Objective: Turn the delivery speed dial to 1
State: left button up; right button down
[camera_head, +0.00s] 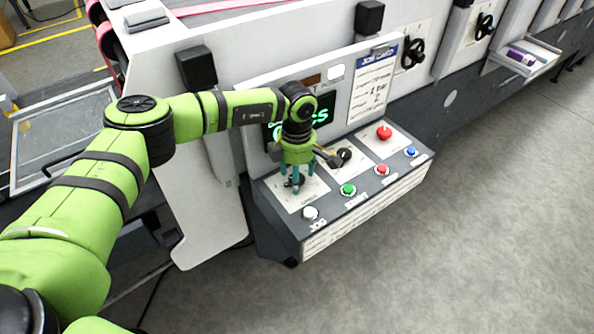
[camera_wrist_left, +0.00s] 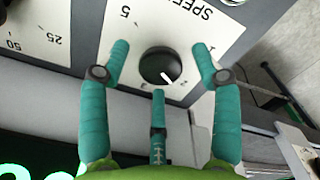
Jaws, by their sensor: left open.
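The delivery speed dial (camera_wrist_left: 160,66) is a round black knob with a white pointer line, on a white plate (camera_wrist_left: 185,27) lettered SPEED, upside down in the left wrist view. Its pointer slants toward the lower right there. I see gaps between the side fingers and the knob. In the head view the gripper (camera_head: 297,183) points down over the panel's left plate, largely hiding the dial.
A second black dial (camera_head: 344,155) sits right of the gripper, and a red mushroom button (camera_head: 384,132) beyond it. White (camera_head: 310,213), green (camera_head: 348,190), red (camera_head: 381,170) and blue (camera_head: 411,152) buttons line the front. A screen (camera_head: 318,116) stands behind.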

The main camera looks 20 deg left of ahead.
pick_arm(q)
jog(key=c, duration=1.1)
jog(key=shift+c, duration=0.2)
jog(key=shift+f+n+b, duration=0.15)
jog(key=shift+n+b, duration=1.6)
jog(key=shift+n, duration=0.05)
jog(key=n+b, duration=0.3)
jog(key=n, duration=0.1)
jog(key=shift+n, duration=0.3)
jog(key=shift+s+n+b, duration=0.1)
jog(key=shift+n+b, duration=1.35)
jog(key=shift+n, duration=0.35)
pick_arm(e)
notch_tip(320, 180, down, 10)
jog(key=s, duration=0.1)
jog(key=shift+s+r, duration=0.2)
jog(key=shift+s, duration=0.1)
